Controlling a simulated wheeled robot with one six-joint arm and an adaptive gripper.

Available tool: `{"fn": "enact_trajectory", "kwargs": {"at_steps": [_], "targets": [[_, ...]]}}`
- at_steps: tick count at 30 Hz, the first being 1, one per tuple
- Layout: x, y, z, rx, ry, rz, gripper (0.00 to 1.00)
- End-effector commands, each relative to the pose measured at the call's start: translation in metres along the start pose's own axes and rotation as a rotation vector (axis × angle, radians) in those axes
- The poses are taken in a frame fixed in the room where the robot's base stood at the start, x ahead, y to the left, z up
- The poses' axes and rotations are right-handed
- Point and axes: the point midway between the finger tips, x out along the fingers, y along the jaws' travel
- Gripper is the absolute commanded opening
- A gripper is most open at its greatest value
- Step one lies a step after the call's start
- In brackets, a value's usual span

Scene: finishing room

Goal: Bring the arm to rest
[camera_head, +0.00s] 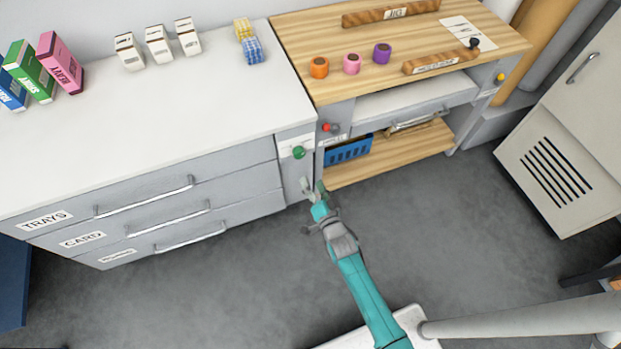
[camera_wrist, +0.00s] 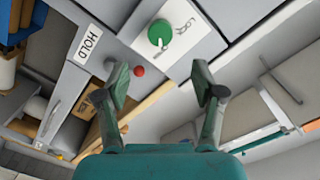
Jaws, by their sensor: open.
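My gripper (camera_head: 313,190) is at the end of my teal arm, low in front of the corner where the white-topped drawer unit meets the wooden bench. In the wrist view my gripper (camera_wrist: 163,85) is open, with its two fingers apart and nothing between them. Beyond the fingers in the wrist view are a round green button (camera_wrist: 160,33) on a white plate and a small red knob (camera_wrist: 138,71). The green button also shows in the head view (camera_head: 298,152), above my gripper. The arm reaches forward over the floor.
The drawer unit (camera_head: 236,150) has long handles that stick out. The wooden bench (camera_head: 292,50) carries orange, pink and purple pieces; a blue basket (camera_head: 348,150) sits on its lower shelf. A vented cabinet (camera_head: 560,170) stands at right. The grey floor (camera_head: 450,230) between is clear.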

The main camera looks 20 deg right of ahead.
Motion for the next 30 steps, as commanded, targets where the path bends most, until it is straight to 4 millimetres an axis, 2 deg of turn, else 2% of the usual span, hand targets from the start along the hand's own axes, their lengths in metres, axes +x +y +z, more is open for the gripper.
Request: {"fn": "enact_trajectory", "kwargs": {"at_steps": [16, 19, 23, 30], "targets": [[-0.001, 0.000, 0.000, 0.000, 0.000, 0.000, 0.68], [-0.007, 0.001, 0.001, -0.007, -0.002, 0.002, 0.68], [-0.036, 0.004, 0.003, -0.044, -0.012, 0.012, 0.68], [-0.129, 0.001, 0.001, -0.179, -0.043, 0.037, 0.68]]}}
